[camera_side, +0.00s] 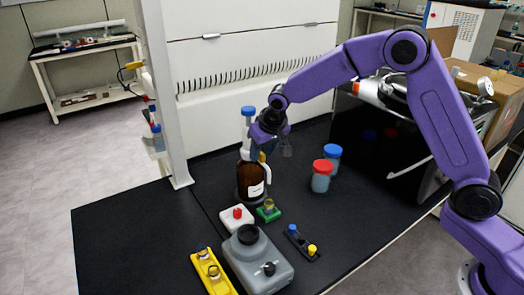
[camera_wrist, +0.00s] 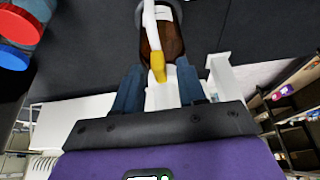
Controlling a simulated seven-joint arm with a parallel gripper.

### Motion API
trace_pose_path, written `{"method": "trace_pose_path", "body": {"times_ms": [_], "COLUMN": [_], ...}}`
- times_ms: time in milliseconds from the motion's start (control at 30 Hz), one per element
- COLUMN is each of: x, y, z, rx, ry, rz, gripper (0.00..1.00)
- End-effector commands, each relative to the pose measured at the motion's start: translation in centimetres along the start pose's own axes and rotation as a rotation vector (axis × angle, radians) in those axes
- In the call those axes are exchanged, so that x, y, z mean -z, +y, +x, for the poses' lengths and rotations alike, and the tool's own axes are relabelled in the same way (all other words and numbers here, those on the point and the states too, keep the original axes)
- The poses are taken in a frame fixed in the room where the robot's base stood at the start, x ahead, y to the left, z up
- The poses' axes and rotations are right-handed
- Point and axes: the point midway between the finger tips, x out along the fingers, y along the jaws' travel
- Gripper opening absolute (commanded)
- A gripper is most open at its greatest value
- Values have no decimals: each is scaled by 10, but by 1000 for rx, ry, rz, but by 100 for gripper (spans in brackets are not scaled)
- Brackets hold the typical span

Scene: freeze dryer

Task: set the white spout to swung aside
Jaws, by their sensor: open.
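A brown bottle (camera_side: 251,180) with a white label stands upright on the black bench, with a clear, blue-capped piece (camera_side: 248,118) above it. In the wrist view the bottle (camera_wrist: 171,40) is at the top centre. The white spout (camera_wrist: 149,22) ends in a yellow tip (camera_wrist: 158,68) in front of the bottle. My gripper (camera_side: 268,147) is beside the bottle's upper part, partly hiding the spout. In the wrist view my gripper (camera_wrist: 158,85) is open, with one blue finger on each side of the yellow tip, and visible gaps. Contact cannot be told.
Red-lidded (camera_side: 322,176) and blue-lidded (camera_side: 333,156) jars stand right of the bottle. In front are a white red-knobbed box (camera_side: 237,219), a green holder (camera_side: 268,213), a grey device (camera_side: 258,266), a yellow rack (camera_side: 212,273) and a black rack (camera_side: 301,243). A white post (camera_side: 166,90) rises at left.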

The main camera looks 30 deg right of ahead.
Motion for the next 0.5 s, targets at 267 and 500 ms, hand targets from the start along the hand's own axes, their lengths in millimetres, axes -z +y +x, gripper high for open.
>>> {"method": "trace_pose_path", "body": {"times_ms": [267, 500], "x": [0, 0], "y": [0, 0], "z": [2, 2], "rx": [0, 0], "ry": [1, 1], "rz": [0, 0], "gripper": [40, 0]}}
